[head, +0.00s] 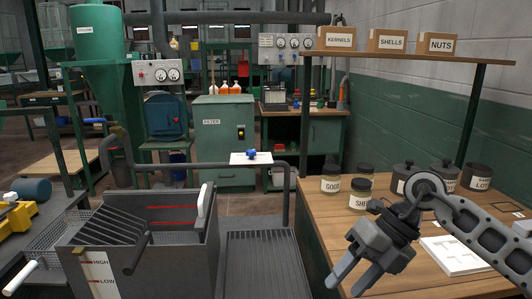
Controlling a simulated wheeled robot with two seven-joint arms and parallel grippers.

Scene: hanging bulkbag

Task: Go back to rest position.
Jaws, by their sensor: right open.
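My right gripper (346,284) is in the lower right of the head view, over the front left edge of the wooden table (315,205). Its two fingers point down and to the left. They are apart, with nothing between them. My right arm comes in from the right edge, above the table. My left gripper and left arm are not in view.
Labelled jars (331,178) and dark lidded pots (447,176) stand on the table behind my right gripper. A white tray (455,254) lies right of it. A grey bin (140,250) marked HIGH and LOW stands left, beside a floor grate (262,262). Boxes (387,40) sit on the shelf above.

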